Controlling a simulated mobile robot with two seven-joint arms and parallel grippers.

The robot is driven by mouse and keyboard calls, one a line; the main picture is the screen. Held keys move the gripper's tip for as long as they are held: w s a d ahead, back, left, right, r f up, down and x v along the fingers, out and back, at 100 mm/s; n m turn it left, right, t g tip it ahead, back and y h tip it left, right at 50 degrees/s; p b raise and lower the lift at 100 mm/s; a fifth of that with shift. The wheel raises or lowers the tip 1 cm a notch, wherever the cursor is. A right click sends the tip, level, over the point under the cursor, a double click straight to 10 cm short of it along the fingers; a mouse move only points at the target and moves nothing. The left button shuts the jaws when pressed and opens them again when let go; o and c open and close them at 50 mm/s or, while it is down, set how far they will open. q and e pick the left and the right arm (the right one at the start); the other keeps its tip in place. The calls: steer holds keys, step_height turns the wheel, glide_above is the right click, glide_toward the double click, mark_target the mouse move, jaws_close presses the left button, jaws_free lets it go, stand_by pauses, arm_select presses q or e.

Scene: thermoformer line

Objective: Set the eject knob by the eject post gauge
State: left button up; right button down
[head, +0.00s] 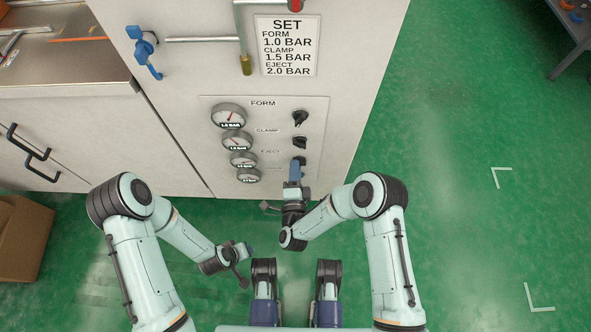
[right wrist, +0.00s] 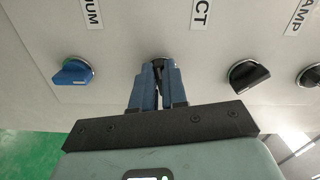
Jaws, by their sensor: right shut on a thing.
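The eject knob (right wrist: 158,62) is a dark knob on the panel, between my right gripper's blue fingers. My right gripper (head: 295,172) is shut on it and hides most of it in the head view; it also shows in the right wrist view (right wrist: 158,88). The eject gauge (head: 243,160) is the third round dial down, left of the knob; its reading is too small to tell. The sign (head: 287,46) reads EJECT 2.0 BAR. My left gripper (head: 244,264) hangs low in front of the cabinet, away from the panel; its jaws are unclear.
The form knob (head: 299,118) and clamp knob (head: 299,142) sit above the held one. A blue knob (right wrist: 72,72) is beside it in the right wrist view. A form gauge (head: 229,116) tops the dial column. A cardboard box (head: 22,238) stands left; green floor is open right.

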steer(key=shift+w+d+r+m, duration=0.1)
steer(key=shift+r+m, duration=0.05)
steer(key=shift+m, duration=0.45)
steer(key=shift+w+r+m, duration=0.1)
steer(key=shift+r+m, duration=0.05)
steer(key=shift+m, duration=0.45)
steer(key=c, duration=1.2)
jaws_free()
steer(key=shift+o, duration=0.2)
steer(key=shift+s+f, duration=0.1)
